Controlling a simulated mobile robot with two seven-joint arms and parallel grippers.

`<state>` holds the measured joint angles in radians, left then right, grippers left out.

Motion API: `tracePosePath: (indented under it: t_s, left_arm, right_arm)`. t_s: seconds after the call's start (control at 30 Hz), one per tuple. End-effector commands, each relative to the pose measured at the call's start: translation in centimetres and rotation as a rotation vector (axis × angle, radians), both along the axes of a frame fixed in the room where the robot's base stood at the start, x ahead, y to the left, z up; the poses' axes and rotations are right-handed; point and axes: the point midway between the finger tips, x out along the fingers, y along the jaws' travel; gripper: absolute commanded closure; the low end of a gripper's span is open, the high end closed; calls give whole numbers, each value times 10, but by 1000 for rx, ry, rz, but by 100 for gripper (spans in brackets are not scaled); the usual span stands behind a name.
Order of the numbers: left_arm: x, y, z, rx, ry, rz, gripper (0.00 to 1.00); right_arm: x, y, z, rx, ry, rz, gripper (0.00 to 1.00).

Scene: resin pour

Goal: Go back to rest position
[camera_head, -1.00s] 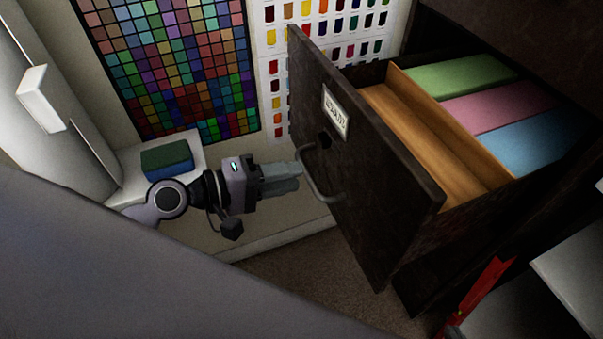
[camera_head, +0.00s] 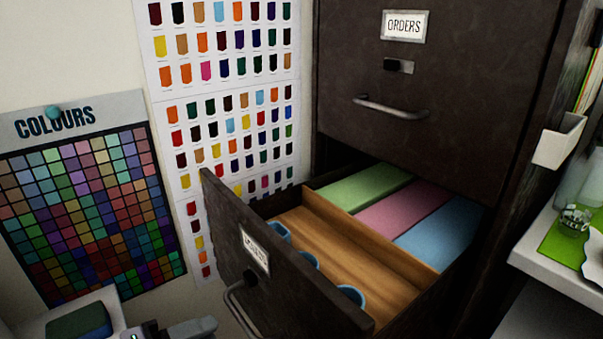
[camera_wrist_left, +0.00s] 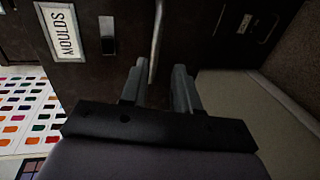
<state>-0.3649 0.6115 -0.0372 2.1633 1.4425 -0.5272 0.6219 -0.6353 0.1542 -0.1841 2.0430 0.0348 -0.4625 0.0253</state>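My left gripper (camera_head: 205,326) shows at the bottom edge of the head view, just left of the open drawer's handle (camera_head: 238,312). In the left wrist view its two fingers (camera_wrist_left: 160,78) stand apart with nothing between them, and the handle (camera_wrist_left: 156,40) lies just beyond the tips. The dark drawer (camera_head: 225,215) is pulled out; its label reads MOULDS (camera_wrist_left: 60,30) in the wrist view. Blue ring-shaped moulds (camera_head: 350,295) sit in its wooden front compartment. My right gripper is out of view.
Green (camera_head: 366,186), pink (camera_head: 405,207) and blue (camera_head: 438,233) blocks fill the drawer's rear compartment. The closed ORDERS drawer (camera_head: 450,75) is above. A white shelf (camera_head: 535,255) stands at right. Colour charts (camera_head: 90,200) cover the wall; a dark green block (camera_head: 78,322) is at lower left.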

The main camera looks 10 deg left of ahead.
Motion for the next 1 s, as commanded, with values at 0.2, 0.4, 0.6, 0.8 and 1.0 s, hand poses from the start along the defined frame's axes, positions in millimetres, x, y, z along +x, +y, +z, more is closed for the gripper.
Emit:
tracePosePath:
  t_s: [0.2, 0.4, 0.6, 0.8, 1.0]
  left_arm:
    - [-11, -1, -51, 263, -81, 28, 70]
    - [-29, -3, -102, 607, -177, 13, 70]
    - [-52, -7, -143, 952, -259, -55, 70]
    - [-79, -14, -173, 1292, -338, -175, 70]
    - [-82, -8, -119, 1341, -352, -185, 70]
  right_arm:
    - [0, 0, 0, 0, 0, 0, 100]
    - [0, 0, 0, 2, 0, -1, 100]
    - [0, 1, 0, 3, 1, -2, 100]
    - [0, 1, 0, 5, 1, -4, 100]
    - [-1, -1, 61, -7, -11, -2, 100]
